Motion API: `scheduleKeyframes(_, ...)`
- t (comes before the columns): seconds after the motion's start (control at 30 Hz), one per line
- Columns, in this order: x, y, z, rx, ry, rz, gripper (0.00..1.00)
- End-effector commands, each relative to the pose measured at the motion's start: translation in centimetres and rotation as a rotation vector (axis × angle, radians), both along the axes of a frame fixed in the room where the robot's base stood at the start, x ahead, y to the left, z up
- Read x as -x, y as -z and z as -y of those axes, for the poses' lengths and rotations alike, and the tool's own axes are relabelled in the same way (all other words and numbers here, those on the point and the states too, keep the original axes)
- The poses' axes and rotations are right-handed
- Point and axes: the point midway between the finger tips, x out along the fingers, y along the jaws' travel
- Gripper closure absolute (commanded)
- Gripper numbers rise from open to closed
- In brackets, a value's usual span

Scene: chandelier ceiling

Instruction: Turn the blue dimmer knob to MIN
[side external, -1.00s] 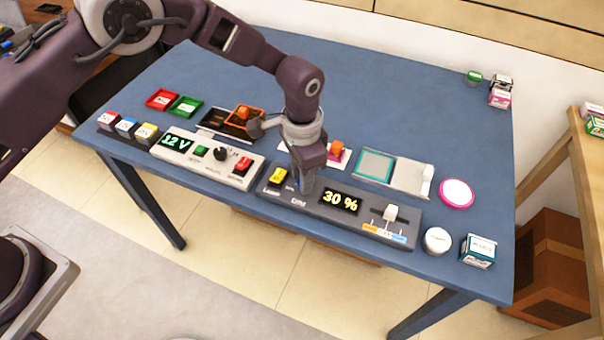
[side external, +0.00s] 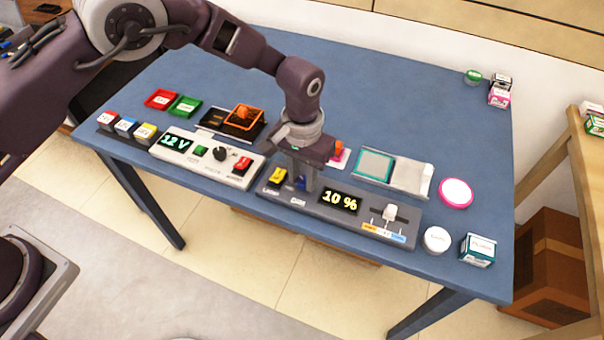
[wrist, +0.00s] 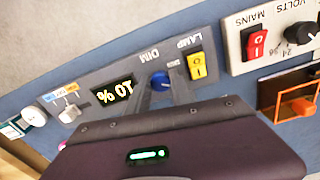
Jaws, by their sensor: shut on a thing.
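The blue dimmer knob (wrist: 160,80) sits on the dark grey lamp panel (wrist: 130,68), beside the "DIM" label. In the wrist view my gripper (wrist: 162,88) has its fingers on either side of the knob, shut on it. In the side view my gripper (side external: 304,185) points down onto the panel (side external: 330,210), and its fingers hide most of the knob. The display (side external: 339,201) reads 10 %; it shows upside down in the wrist view (wrist: 112,92). Any MIN mark is not readable.
On the same panel are a yellow lamp switch (side external: 277,176) to the left and a white slider (side external: 390,212) to the right. A pale panel with a 12 V display (side external: 176,142) stands to the left. A white round lid (side external: 437,239) and a teal box (side external: 478,249) lie to the right.

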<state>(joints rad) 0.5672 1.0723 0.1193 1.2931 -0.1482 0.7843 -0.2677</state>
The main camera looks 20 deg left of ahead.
Motion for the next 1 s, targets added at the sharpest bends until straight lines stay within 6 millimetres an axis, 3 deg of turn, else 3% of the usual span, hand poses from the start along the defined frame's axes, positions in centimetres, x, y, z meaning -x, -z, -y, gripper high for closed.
scheduleKeyframes(0.5, 0.05, 0.00, 0.14, -0.001, -0.363, -0.001, 1.00)
scheduleKeyframes(1.0, 0.05, 0.00, 0.20, 0.000, -0.460, -0.002, 1.00)
